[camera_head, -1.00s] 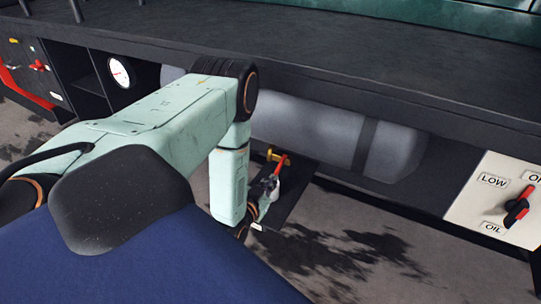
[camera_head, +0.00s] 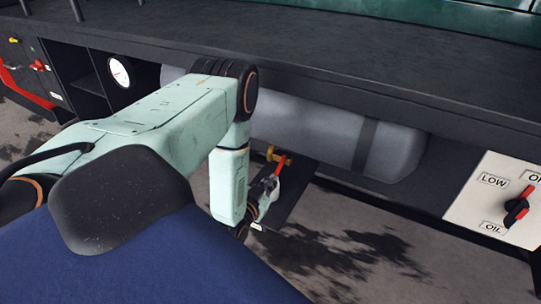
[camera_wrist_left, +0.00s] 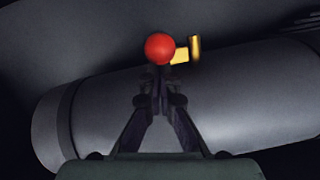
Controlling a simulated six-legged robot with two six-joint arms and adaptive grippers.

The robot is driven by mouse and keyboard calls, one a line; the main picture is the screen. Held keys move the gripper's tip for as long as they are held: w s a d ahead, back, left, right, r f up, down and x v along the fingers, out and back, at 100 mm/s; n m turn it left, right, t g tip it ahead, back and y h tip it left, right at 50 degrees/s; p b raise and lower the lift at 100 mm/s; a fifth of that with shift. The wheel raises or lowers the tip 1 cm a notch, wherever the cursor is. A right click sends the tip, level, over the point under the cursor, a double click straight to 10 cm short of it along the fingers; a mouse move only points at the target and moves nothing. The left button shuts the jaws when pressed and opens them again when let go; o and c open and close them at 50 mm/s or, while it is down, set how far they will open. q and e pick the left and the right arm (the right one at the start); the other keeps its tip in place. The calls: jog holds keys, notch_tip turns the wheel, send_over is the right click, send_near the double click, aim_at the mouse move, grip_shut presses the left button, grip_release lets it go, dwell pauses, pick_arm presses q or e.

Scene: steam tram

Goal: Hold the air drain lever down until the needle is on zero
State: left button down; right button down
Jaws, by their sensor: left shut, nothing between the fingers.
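The red air drain lever (camera_head: 280,167) hangs from a brass fitting (camera_head: 272,152) under the grey tank. In the left wrist view its red ball end (camera_wrist_left: 160,47) is just past the fingertips, with the brass fitting (camera_wrist_left: 187,51) to its right. My left gripper (camera_head: 271,185) is shut and empty, its tips at the ball; whether they touch it I cannot tell. The round white gauge (camera_head: 119,72) is at upper left in the head view; its red needle is too small to read. My right gripper is not in view.
The grey cylindrical tank (camera_head: 315,130) lies beneath the dark running board (camera_head: 330,65). A cream panel (camera_head: 490,205) with a red-handled switch is at right. Red controls (camera_head: 38,67) are at far left. The ground below the tank is open.

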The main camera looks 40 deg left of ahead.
pick_arm(q)
jog(key=shift+s+f, duration=0.2)
jog(key=shift+f, duration=0.15)
dwell(0.5)
